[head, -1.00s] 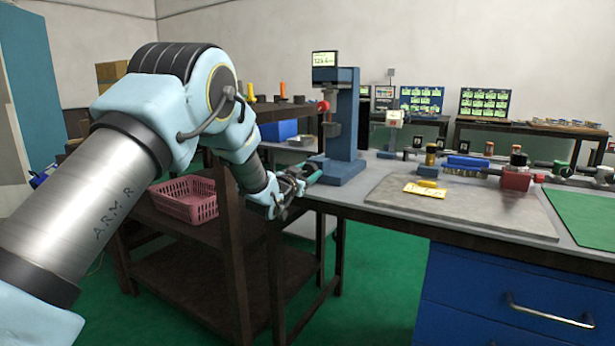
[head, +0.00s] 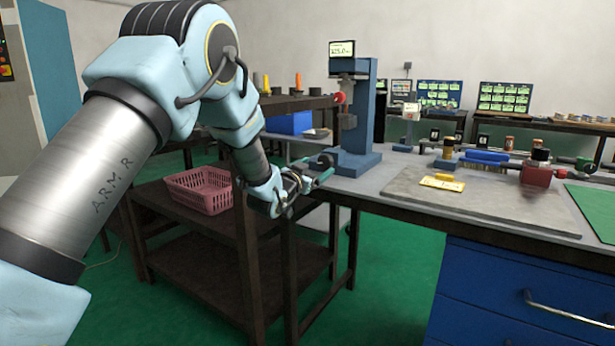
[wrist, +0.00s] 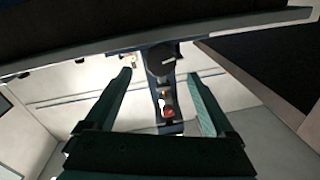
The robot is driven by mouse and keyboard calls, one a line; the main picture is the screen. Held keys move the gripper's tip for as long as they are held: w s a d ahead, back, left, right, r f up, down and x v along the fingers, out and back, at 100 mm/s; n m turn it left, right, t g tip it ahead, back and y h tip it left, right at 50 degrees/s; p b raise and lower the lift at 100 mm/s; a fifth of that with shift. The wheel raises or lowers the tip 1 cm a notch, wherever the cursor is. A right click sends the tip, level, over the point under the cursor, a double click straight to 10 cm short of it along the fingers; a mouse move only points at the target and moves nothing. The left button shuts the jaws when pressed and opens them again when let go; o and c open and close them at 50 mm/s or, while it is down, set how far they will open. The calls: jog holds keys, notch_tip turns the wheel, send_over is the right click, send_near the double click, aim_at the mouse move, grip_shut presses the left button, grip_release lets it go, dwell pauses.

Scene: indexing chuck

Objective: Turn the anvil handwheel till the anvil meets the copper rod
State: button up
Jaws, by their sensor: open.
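The blue bench instrument (head: 357,115) stands at the table's left end, with a lit display (head: 342,49) on top and a red knob (head: 339,98) on its side. A dark round part that looks like the anvil handwheel (head: 322,161) sits low at its front; it also shows in the wrist view (wrist: 160,60). My gripper (head: 312,177) is open just in front of it. In the wrist view the green fingers (wrist: 160,95) stand wide apart, with the handwheel beyond them, apparently untouched. The anvil and copper rod cannot be made out clearly.
The table edge (head: 400,212) runs close beside my gripper. A dark shelf rack (head: 190,255) with a pink basket (head: 203,190) stands to the left, below my arm.

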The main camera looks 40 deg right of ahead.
jog(key=v, duration=0.6)
jog(key=shift+b, duration=0.4)
jog(key=w+a+n+t+y+p, duration=0.1)
jog(key=w+a+n+y+p, duration=0.2)
jog(key=a, duration=0.4)
jog(key=w+a+n+t+y, duration=0.1)
jog(key=w+a+y, duration=0.2)
jog(key=w+a, duration=0.4)
jog(key=w+a+n+t+y+p, duration=0.1)
jog(key=w+a+n+y+p, duration=0.15)
jog(key=a, duration=0.55)
jog(key=a+n+y+p, duration=0.1)
jog(key=a+n+y, duration=0.25)
jog(key=a, duration=0.85)
jog(key=s+a+n+g+y+p, duration=0.2)
jog(key=s+a, duration=0.6)
jog(key=a, duration=0.4)
jog(key=s+a+r+n+g+y+p, duration=0.1)
jog(key=s+a+n+g+y+p, duration=0.2)
jog(key=s+a, duration=0.6)
jog(key=a+g, duration=0.2)
jog(key=a, duration=0.1)
jog(key=shift+s+a+n+g, duration=0.25)
jog(key=shift+a+n+g, duration=0.05)
jog(key=shift+a+n, duration=0.1)
jog(key=shift+r, duration=0.1)
